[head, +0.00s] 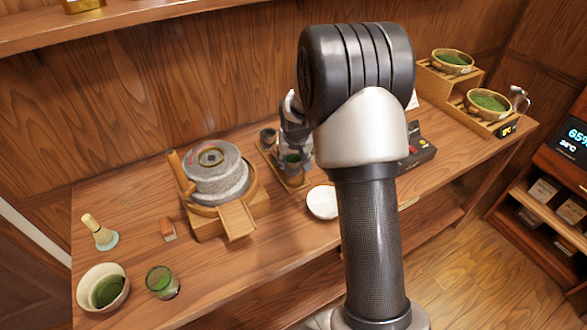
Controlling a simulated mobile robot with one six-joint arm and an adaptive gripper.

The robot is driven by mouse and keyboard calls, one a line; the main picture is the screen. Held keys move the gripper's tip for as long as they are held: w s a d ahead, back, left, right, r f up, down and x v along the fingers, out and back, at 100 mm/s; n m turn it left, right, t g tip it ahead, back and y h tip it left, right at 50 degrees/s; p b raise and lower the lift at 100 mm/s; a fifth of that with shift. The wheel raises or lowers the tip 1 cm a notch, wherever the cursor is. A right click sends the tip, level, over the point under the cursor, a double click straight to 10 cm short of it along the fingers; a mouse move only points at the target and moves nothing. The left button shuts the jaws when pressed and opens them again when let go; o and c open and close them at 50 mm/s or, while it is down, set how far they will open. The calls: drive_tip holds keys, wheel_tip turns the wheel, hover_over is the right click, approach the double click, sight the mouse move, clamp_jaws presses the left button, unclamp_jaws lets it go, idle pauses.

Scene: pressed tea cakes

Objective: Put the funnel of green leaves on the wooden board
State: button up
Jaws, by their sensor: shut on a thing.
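My gripper (294,138) is at the back of the counter, left of my arm's large dark joint, which partly hides it. It points down and is shut on what looks like the funnel of green leaves (291,161), a small clear vessel with green in it. The funnel is over or on a small wooden board (277,173); I cannot tell whether it touches the board. A small dark cup (268,137) stands at the board's back left.
A stone mill (217,176) on a wooden base stands left of the board. A white dish (322,202) lies just in front. A whisk (100,233), a bowl of green (103,289) and a green glass (161,281) are at left. A stepped wooden stand (452,88) is at right.

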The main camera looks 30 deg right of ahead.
sight(293, 167)
drive_tip(key=shift+f+b, duration=0.45)
drive_tip(key=shift+f, duration=1.3)
drive_tip(key=shift+f, duration=0.25)
drive_tip(key=o, duration=1.1)
drive_tip(key=shift+c, duration=0.2)
drive_tip(key=shift+r, duration=0.15)
